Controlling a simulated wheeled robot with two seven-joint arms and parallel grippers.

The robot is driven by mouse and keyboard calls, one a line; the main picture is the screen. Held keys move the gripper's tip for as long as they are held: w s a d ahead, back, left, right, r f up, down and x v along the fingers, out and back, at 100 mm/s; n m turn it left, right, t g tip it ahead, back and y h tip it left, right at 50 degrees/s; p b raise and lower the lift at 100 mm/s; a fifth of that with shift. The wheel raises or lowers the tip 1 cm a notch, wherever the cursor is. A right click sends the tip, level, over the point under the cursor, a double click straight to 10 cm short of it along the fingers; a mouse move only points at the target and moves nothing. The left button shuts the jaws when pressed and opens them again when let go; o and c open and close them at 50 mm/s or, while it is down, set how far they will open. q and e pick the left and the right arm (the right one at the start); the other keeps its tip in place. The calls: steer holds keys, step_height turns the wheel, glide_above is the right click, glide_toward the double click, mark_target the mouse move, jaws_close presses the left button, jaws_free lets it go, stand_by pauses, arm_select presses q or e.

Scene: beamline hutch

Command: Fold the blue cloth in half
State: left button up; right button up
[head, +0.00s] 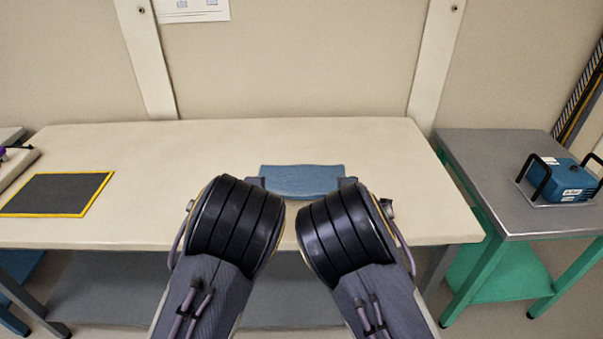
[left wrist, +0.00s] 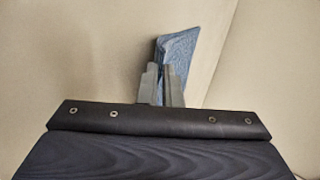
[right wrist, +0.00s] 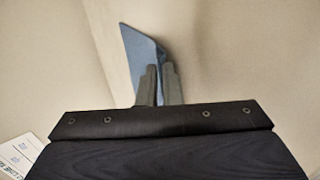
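The blue cloth (head: 302,181) shows in the head view beyond my two wrists, stretched between my grippers over the table's middle. Its lower part is partly hidden by my wrists. My left gripper (head: 257,181) is at its left edge; in the left wrist view the fingers (left wrist: 162,84) are close together with the cloth (left wrist: 177,52) coming out between them. My right gripper (head: 346,183) is at its right edge; in the right wrist view its fingers (right wrist: 158,84) are close together on the cloth (right wrist: 138,48). I cannot tell whether the cloth touches the table.
The cream table (head: 400,160) is clear around the cloth. A dark mat with a yellow border (head: 55,194) lies at the table's left. A grey-topped green bench (head: 475,165) stands at the right, with a blue box with black handles (head: 562,181) on it.

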arm_select(q)
steer(key=o, duration=0.7)
arm_select(e)
steer(key=o, duration=0.7)
arm_select(q)
steer(key=shift+r, duration=0.1)
arm_select(e)
steer(key=shift+r, duration=0.1)
arm_select(q)
steer(key=shift+s+r, duration=0.1)
steer(key=shift+r, duration=0.25)
arm_select(e)
steer(key=shift+s+r, duration=0.1)
steer(key=shift+r, duration=0.25)
arm_select(q)
steer(key=s+r, duration=0.4)
steer(key=r, duration=0.1)
steer(key=s+r, duration=0.1)
steer(key=r, duration=0.2)
steer(key=shift+s, duration=0.4)
arm_select(e)
steer(key=s+r, duration=0.4)
steer(key=r, duration=0.1)
steer(key=s+r, duration=0.1)
steer(key=r, duration=0.2)
steer(key=shift+s, duration=0.4)
